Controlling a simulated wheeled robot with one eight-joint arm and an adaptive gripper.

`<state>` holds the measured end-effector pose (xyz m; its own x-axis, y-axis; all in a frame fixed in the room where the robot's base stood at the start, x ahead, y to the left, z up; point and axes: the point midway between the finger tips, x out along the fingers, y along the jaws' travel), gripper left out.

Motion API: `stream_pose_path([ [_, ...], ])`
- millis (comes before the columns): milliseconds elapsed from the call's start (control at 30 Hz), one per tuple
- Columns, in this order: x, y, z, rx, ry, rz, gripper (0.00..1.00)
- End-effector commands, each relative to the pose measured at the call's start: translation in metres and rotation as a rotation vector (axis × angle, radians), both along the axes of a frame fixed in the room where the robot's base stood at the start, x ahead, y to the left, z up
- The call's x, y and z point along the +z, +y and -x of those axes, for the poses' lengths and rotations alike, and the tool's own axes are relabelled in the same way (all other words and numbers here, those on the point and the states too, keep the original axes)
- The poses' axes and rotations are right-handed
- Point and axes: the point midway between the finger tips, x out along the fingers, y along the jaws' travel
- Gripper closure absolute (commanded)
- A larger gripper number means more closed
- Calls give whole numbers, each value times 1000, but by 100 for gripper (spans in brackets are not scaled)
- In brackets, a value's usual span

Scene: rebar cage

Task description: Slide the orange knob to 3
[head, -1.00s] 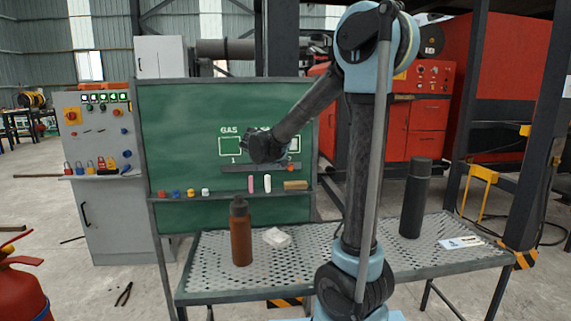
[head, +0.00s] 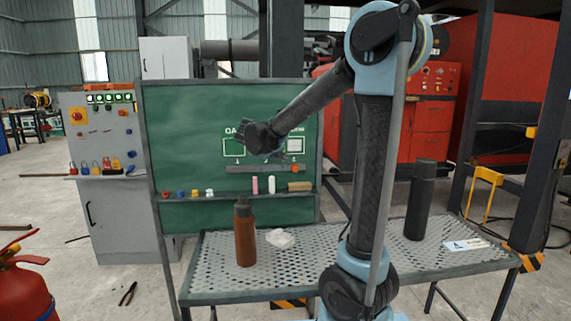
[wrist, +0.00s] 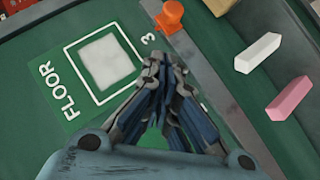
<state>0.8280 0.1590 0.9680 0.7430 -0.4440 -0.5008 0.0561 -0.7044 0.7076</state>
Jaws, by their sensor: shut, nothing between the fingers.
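The orange knob (head: 295,169) sits near the right end of a grey slider rail (head: 240,168) on the green board. In the head view my wrist (head: 260,136) is in front of the board, left of the knob, and hides part of the labels and the middle of the scale.
A ledge below the rail holds white chalk (wrist: 257,53), pink chalk (wrist: 290,98) and an eraser (head: 299,186). A brown bottle (head: 245,235), a crumpled white item (head: 280,238) and a dark cylinder (head: 420,200) stand on the perforated table (head: 215,282).

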Motion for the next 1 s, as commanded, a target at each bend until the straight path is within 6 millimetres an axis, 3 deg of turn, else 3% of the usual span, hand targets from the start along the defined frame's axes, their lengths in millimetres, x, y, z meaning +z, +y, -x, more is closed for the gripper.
stream_pose_path([
  [300, 30, 26, 46, 2, 0, 0, 100],
  [633, 43, 31, 67, -9, 4, -2, 100],
  [767, 34, 7, 78, -34, 43, -19, 100],
  [1000, -8, -78, 134, -126, 200, -110, 100],
])
